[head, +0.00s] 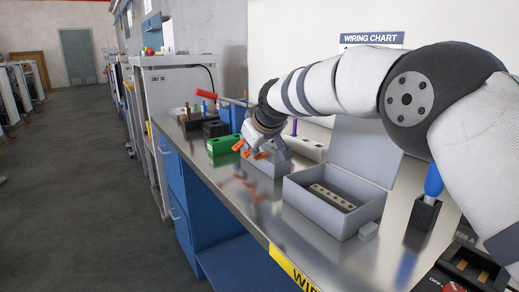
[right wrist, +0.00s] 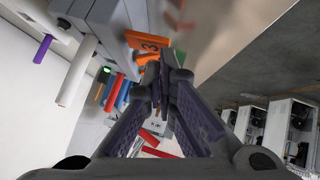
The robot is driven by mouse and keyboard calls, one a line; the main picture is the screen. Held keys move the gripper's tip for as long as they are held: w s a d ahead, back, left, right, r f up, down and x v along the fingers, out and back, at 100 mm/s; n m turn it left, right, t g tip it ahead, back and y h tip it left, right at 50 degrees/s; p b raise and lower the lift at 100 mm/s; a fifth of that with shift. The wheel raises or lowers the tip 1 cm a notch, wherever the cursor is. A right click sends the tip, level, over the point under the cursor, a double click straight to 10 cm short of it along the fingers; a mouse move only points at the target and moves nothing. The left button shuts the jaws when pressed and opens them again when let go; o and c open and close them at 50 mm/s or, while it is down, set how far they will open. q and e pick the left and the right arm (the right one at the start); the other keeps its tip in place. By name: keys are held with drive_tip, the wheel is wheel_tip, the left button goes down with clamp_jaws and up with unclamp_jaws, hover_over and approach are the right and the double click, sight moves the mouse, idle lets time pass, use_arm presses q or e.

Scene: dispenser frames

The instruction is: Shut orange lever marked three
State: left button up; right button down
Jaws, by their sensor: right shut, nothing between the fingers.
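In the right wrist view, an orange lever with a dark 3 on it (right wrist: 150,42) sticks out from a grey dispenser body (right wrist: 112,18). A second orange piece (right wrist: 147,57) shows beside it. My right gripper (right wrist: 164,66) is shut and empty, its fingertips very close to the orange pieces; I cannot tell if they touch. In the head view my right gripper (head: 255,142) is low over the grey dispenser box (head: 268,167), at its orange levers (head: 261,155). The gripper and arm partly hide the box. My left gripper is not in view.
A green block (head: 221,146) stands just left of the dispenser box on the metal bench. An open grey box (head: 313,214) with its lid raised is nearer, to the right. The bench front edge has some bare room.

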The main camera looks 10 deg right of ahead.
drive_tip(key=shift+f, duration=0.25)
drive_tip(key=shift+d, duration=0.1)
drive_tip(key=shift+w, duration=0.2)
drive_tip(key=shift+w+d, duration=0.2)
drive_tip(key=shift+d, duration=0.55)
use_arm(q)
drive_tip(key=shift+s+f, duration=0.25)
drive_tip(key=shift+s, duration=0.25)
use_arm(e)
drive_tip(key=shift+r, duration=0.1)
